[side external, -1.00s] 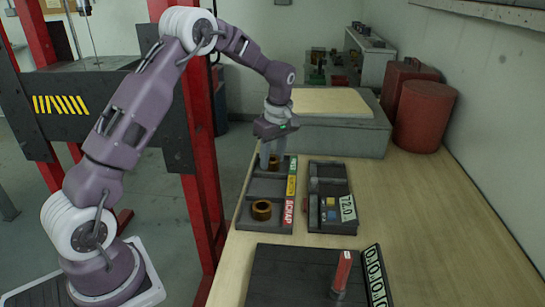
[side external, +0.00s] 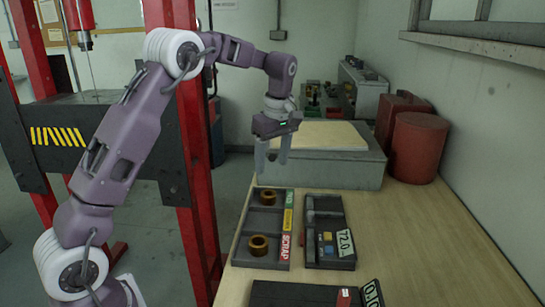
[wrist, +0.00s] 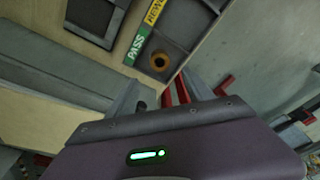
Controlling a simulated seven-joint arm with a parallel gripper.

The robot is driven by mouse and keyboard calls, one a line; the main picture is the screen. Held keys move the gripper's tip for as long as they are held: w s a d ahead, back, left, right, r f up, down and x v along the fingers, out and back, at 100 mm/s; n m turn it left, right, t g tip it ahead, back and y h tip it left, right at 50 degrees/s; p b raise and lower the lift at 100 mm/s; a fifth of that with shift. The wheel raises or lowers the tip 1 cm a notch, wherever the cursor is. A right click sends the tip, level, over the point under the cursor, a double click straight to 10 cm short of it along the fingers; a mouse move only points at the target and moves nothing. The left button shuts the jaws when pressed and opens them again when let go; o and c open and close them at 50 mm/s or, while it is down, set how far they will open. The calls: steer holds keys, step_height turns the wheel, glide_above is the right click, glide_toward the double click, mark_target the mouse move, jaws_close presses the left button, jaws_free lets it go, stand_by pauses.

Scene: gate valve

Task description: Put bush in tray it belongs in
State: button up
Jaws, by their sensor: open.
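A dark sorting tray (side external: 286,230) has compartments beside green, yellow and red labels; the red one reads SCRAP. One brown ring-shaped bush (side external: 267,197) lies in the far compartment by the green label, which reads PASS in the wrist view, where this bush (wrist: 159,62) also shows. A second bush (side external: 258,245) lies in the near compartment by the SCRAP label. The middle compartment looks empty. My gripper (side external: 272,165) is open and empty above the tray's far end, clear of the far bush. Its fingers (wrist: 160,92) also show apart in the wrist view.
A second dark tray (side external: 328,258) with a 72.0 display stands right of the sorting tray. A dark board (side external: 275,295) with a red object is at the front. A grey block (side external: 345,172) and red canisters (side external: 418,148) stand behind. The bench's right side is clear.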

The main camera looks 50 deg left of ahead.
steer(key=s+d+r+m+t+h, duration=0.1)
steer(key=s+d+r+m, duration=0.3)
steer(key=s+r, duration=0.15)
steer(key=s+d+r+m+t, duration=0.2)
steer(key=s+d+r+m, duration=0.25)
steer(key=s, duration=0.25)
steer(key=s+d+f+m+t, duration=0.1)
steer(key=s+d+f+m, duration=0.1)
steer(key=s, duration=0.7)
steer(key=s+d+f+m+t, duration=0.1)
steer(key=s+d+m, duration=0.3)
steer(key=s+m, duration=0.3)
steer(key=s, duration=0.2)
steer(key=shift+s+d+f+t+h, duration=0.3)
steer(key=shift+s+f+h, duration=0.1)
steer(key=shift+m, duration=0.25)
